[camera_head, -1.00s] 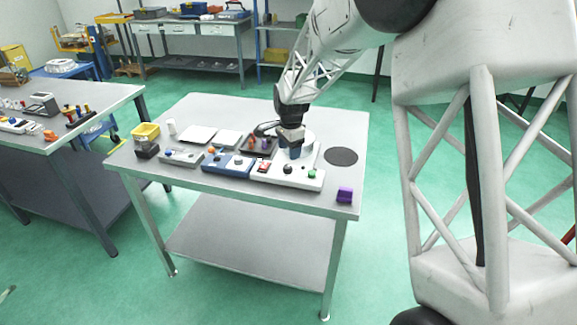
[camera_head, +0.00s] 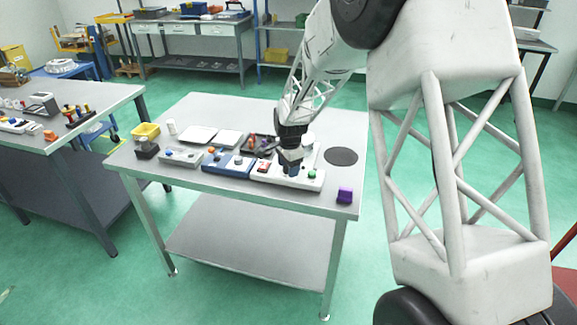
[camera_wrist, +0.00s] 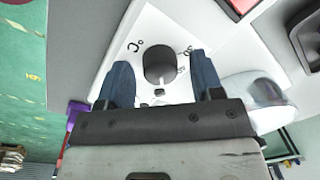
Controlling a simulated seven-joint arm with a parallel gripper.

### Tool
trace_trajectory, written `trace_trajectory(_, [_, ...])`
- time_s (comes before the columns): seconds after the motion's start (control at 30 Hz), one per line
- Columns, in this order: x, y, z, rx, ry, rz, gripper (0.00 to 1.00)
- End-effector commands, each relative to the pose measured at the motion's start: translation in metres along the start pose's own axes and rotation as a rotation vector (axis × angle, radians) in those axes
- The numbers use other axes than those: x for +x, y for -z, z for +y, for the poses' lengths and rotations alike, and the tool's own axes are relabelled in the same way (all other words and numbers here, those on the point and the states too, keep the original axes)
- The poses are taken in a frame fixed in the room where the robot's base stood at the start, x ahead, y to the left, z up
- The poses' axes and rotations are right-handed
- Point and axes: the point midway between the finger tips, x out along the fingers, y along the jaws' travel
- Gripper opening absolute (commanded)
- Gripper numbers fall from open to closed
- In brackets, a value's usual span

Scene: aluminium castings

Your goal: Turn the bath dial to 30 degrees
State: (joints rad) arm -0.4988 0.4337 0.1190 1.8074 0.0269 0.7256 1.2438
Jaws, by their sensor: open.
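The white panel (camera_head: 262,176) stands near the front right of the grey table. The dark round dial (camera_wrist: 160,64) shows on the panel in the wrist view, with small printed degree marks around it. My gripper (camera_head: 292,171) is low over the panel; in the wrist view its blue fingers (camera_wrist: 163,80) are open, one on each side of the dial. I cannot tell whether they touch it or which mark the dial points to. In the head view my gripper hides the dial.
The panel also bears a red part (camera_head: 263,167) and a green knob (camera_head: 311,174). A blue box (camera_head: 226,164) stands to its left, a purple block (camera_head: 344,195) to its right. A dark disc (camera_head: 341,156) lies at the back right. The table's front right is mostly clear.

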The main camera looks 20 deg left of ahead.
Motion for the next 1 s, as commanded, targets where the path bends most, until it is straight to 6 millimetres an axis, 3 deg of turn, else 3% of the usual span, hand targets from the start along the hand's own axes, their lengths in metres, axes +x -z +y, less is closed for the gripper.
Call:
trace_trajectory(0.13, [-0.0003,0.0,0.0,0.0,0.0,0.0,0.59])
trace_trajectory(0.43, [-0.0005,0.0,-0.0001,0.0,0.0,0.0,0.13])
trace_trajectory(1.0, [-0.001,0.0003,-0.0005,-0.124,0.001,-0.007,0.11])
